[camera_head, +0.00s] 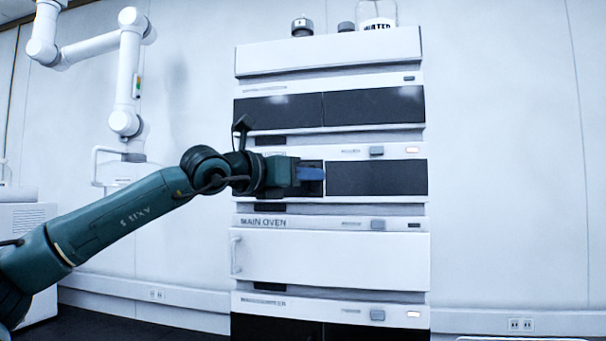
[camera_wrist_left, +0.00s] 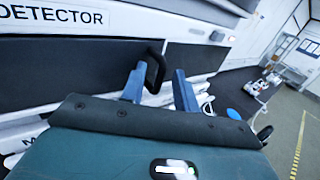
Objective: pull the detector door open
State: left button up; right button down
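The detector, labelled "DETECTOR", shows in the left wrist view with a dark front door (camera_wrist_left: 70,72). A black loop handle (camera_wrist_left: 154,66) stands out near the door's right edge. My left gripper (camera_wrist_left: 160,72) is open at the handle, with one blue finger to each side of it. I cannot tell whether a finger touches the handle. In the head view my left gripper (camera_head: 312,174) is in front of the detector's left half and hides the handle and most of the door. The door looks closed. My right gripper is in neither view.
The main oven (camera_head: 330,258) with a white door is below the detector. A water bottle (camera_head: 376,14) and small caps stand on top of the stack. A white robot arm (camera_head: 125,70) stands at the left.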

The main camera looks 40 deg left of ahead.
pick_arm(q)
jog(key=shift+c, duration=0.4)
grip_shut()
jog(key=shift+s, duration=0.1)
